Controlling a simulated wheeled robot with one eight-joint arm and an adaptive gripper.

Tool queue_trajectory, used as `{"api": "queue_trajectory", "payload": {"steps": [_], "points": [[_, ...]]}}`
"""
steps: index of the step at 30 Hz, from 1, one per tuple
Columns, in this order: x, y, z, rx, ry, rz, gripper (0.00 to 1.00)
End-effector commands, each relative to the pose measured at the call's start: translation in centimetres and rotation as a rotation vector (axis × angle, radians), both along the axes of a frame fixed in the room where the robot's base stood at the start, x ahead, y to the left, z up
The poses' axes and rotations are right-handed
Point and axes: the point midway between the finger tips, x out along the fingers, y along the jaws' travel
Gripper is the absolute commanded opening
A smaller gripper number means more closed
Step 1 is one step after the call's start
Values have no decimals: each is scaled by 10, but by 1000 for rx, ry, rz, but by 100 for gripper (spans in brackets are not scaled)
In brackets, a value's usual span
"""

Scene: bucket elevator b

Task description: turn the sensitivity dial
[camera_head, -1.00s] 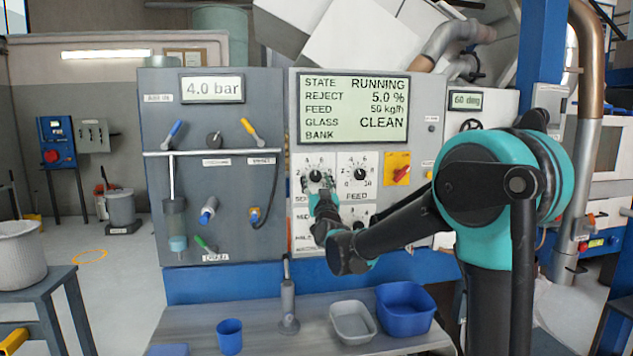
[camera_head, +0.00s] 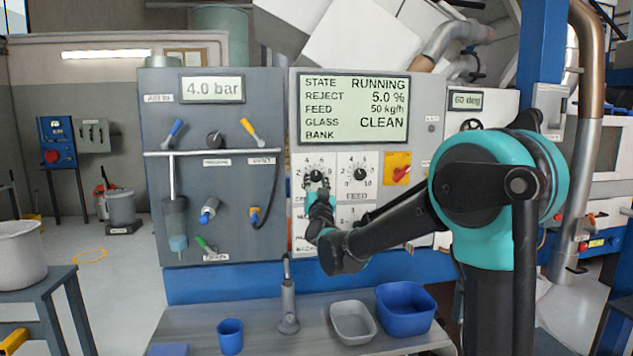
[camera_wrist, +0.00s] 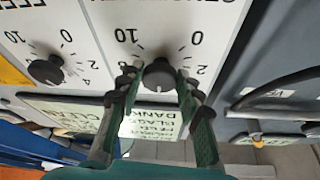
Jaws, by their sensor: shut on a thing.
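The sensitivity dial (camera_wrist: 159,76) is a black round knob on a white panel with a printed number scale. The wrist view shows it upside down. My gripper (camera_wrist: 160,84) has one green-and-black finger on each side of it, shut on the knob. In the head view my gripper (camera_head: 319,188) reaches the upper left dial of the panel and partly covers it and its label. The display (camera_head: 351,108) reads RUNNING, REJECT 5.0 %, FEED 50 kg/h, GLASS CLEAN; the BANK line shows no value.
The feed dial (camera_head: 359,173) sits just right of the gripped dial, with a red switch on a yellow plate (camera_head: 397,168) beyond. More dials below are partly hidden by my arm. A blue cup (camera_head: 230,337), grey tub (camera_head: 353,322) and blue tub (camera_head: 405,309) stand on the shelf below.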

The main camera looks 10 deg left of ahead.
Motion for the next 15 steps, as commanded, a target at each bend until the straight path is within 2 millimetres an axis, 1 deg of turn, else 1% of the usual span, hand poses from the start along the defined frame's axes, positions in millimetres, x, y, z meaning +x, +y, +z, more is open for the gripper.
{"api": "queue_trajectory", "payload": {"steps": [6, 15], "points": [[-1, 3, 1, 159, 46, 2, 6], [-1, 3, 1, 326, 94, 1, 6]]}}
